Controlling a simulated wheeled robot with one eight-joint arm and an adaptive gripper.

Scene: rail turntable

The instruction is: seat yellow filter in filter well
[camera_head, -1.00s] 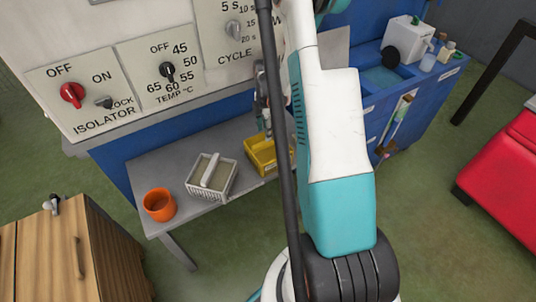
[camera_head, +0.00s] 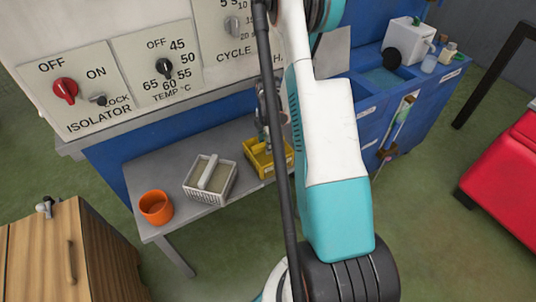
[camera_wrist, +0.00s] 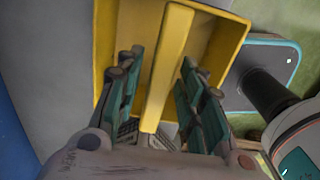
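The yellow filter (camera_head: 285,160) is an open-topped box with a bar handle across it, on the grey bench. In the wrist view its yellow box (camera_wrist: 225,45) and handle bar lie under my gripper (camera_wrist: 158,75). The two fingers stand apart, one on each side of the bar, with gaps visible between bar and fingers. In the head view my gripper (camera_head: 267,142) points down into the filter, partly hidden by my arm and a dark cable. I cannot make out the filter well in either view.
A white basket (camera_head: 208,192) with a pale handle and an orange cup (camera_head: 156,207) stand left of the filter on the bench (camera_head: 160,160). The control panel (camera_head: 110,75) rises behind. A wooden cabinet (camera_head: 95,250) is front left, a blue sink unit (camera_head: 375,115) right.

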